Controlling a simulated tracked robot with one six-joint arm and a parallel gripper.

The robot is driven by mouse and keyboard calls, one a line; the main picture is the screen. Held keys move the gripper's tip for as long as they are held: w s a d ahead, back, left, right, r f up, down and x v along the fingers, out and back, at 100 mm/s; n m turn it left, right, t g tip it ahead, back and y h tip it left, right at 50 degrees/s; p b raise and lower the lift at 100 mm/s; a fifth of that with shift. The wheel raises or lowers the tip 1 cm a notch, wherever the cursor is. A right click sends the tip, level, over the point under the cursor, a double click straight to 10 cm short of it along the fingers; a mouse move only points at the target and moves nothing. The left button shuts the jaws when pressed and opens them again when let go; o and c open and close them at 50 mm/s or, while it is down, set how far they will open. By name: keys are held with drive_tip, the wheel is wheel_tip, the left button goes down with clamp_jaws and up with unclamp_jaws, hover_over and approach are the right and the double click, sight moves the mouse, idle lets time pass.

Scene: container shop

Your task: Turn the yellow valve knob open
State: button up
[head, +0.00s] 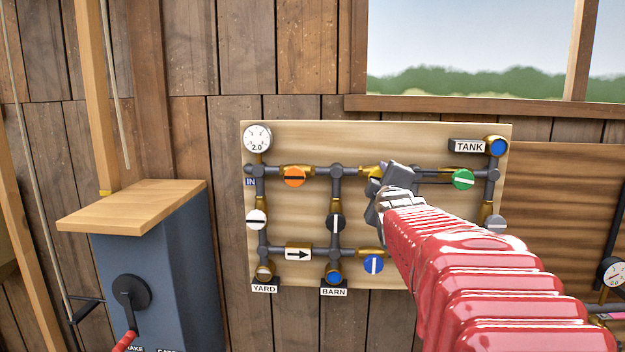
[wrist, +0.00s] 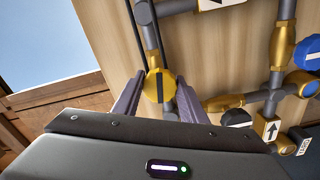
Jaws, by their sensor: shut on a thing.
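The yellow valve knob (wrist: 158,87) shows in the wrist view between the two fingers of my gripper (wrist: 157,82). It has a dark bar across its face that runs roughly up and down in that picture. My gripper is shut on the knob, one finger on each side. In the head view my gripper (head: 388,183) is at the upper pipe row of the pale board (head: 300,232), and it hides most or all of the yellow knob there.
Orange (head: 294,177), green (head: 463,180) and blue (head: 373,265) knobs sit on nearby pipes, the green one close to the right of my gripper. A gauge (head: 257,138) is at the board's upper left. A blue-grey cabinet (head: 178,265) with a crank stands at left.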

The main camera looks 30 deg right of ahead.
drive_tip(key=shift+w+a+n, duration=0.1)
drive_tip(key=shift+n, duration=1.1)
drive_tip(key=o, duration=1.1)
drive_tip(key=shift+c, duration=0.2)
